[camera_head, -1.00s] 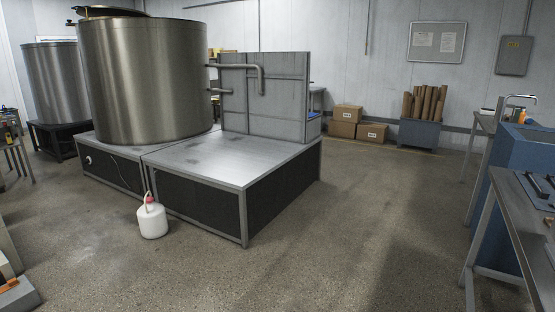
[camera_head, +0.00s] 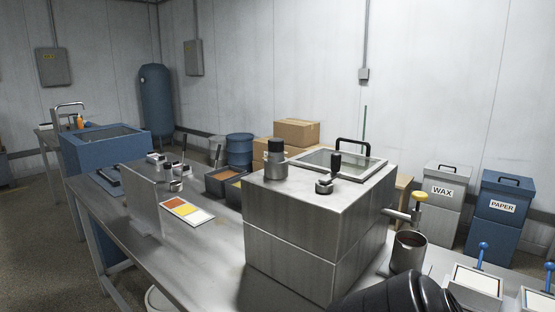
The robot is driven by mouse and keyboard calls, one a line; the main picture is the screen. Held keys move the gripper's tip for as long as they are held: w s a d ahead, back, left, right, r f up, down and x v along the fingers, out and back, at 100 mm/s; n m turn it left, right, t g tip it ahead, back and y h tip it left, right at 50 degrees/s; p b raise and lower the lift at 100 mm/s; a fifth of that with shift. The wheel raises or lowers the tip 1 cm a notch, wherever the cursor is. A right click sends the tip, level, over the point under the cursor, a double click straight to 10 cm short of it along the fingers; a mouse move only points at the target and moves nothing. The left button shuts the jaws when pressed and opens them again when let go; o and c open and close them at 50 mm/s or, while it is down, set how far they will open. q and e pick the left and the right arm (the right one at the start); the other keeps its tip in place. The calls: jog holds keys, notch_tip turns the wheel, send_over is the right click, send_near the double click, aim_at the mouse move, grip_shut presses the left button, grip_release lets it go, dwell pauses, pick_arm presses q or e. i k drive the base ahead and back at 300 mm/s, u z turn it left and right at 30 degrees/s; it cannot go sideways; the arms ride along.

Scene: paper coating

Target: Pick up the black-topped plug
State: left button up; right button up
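A short metal cylinder with a black top (camera_head: 275,160) stands upright on the left part of the lid of a steel box (camera_head: 290,218). It looks like the black-topped plug. To its right on the same lid is a small metal piece with an upright black handle (camera_head: 335,170). Neither of my grippers shows. A dark rounded form at the bottom right edge looks like part of my own arm.
The steel box stands on a long metal table (camera_head: 190,262). A metal cup (camera_head: 408,252) is right of it, below a yellow-knobbed tap (camera_head: 419,198). A colour card (camera_head: 186,210) and dark trays (camera_head: 223,184) lie left. Bins marked WAX (camera_head: 445,191) and PAPER (camera_head: 502,207) stand behind.

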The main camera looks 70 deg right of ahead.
aim_at(276, 153)
jog(key=i, duration=2.35)
jog(key=z, duration=3.4)
